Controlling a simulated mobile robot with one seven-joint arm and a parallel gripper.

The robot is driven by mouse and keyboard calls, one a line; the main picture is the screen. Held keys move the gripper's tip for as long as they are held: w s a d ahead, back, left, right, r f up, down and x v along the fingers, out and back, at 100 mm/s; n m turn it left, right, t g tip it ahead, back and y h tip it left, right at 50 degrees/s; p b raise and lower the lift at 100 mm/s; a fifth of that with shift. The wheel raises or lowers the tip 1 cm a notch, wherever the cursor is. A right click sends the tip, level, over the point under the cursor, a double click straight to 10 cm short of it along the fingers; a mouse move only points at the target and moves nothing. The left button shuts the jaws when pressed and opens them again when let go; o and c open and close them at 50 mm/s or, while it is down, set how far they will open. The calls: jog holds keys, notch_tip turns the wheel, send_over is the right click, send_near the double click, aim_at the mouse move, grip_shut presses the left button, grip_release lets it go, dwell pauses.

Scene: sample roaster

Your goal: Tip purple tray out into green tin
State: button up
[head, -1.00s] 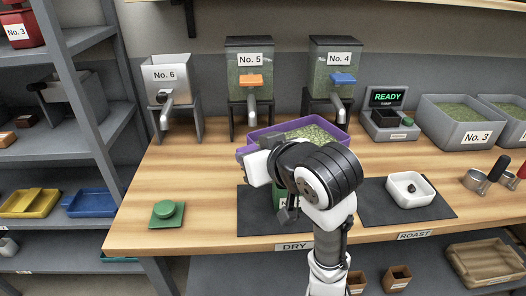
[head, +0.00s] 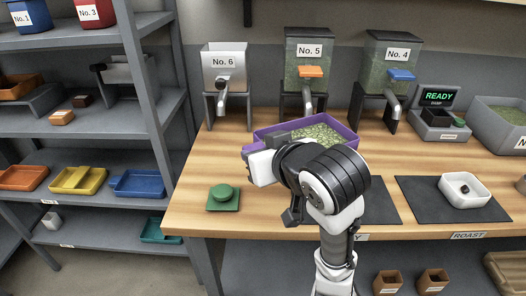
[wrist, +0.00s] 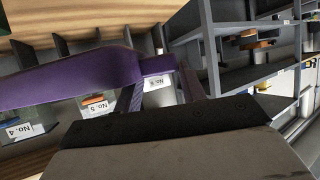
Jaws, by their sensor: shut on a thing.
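The purple tray (head: 347,129) holds green beans and is up above the bench, looking roughly level. My gripper (head: 276,141) is shut on the tray's left end. In the wrist view the purple tray (wrist: 75,84) reaches in from the left, and its narrow end (wrist: 158,64) lies between my gripper's fingers (wrist: 160,88). The beans cannot be seen in that view. The green tin is not visible now; my arm covers the dark mat area where it stood.
Dispensers No. 6 (head: 225,70), No. 5 (head: 309,62) and No. 4 (head: 391,66) stand behind the tray. A scale reading READY (head: 437,115) is at the right. A white bowl (head: 465,190) sits on the right mat. Shelves with trays fill the left.

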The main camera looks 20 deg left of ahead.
jog(key=d+r+m+y+p, duration=0.1)
jog(key=r+p, duration=0.1)
jog(key=w+d+r+m+y+p, duration=0.1)
jog(key=m, duration=0.1)
jog(key=shift+d+r+y+p, duration=0.15)
jog(key=shift+r+y+p, duration=0.2)
jog(key=shift+y+p, duration=0.05)
jog(key=shift+w+d+r+m+t+y+p, duration=0.75)
jog(key=shift+w+d+r+m+y+p, duration=1.05)
jog(key=shift+d, duration=1.35)
jog(key=shift+w+d+r+m+t+y+p, duration=0.65)
jog(key=shift+d+r+m+p, duration=0.7)
jog(key=shift+d+r+m, duration=1.4)
jog(key=w+d+f+m+t+h, duration=0.1)
jog(key=w+d+f+m+t, duration=0.1)
jog(key=d, duration=0.5)
jog(key=w+d+f+m+t+h, duration=0.1)
jog(key=w+d+f+m+t, duration=0.1)
jog(key=w+d+m+t, duration=0.2)
jog(key=shift+d+f+m+t, duration=0.2)
jog(key=shift+d+m+t, duration=0.7)
jog(key=shift+d+m, duration=1.35)
jog(key=shift+a+m+h, duration=0.25)
jog(key=shift+a+m, duration=0.25)
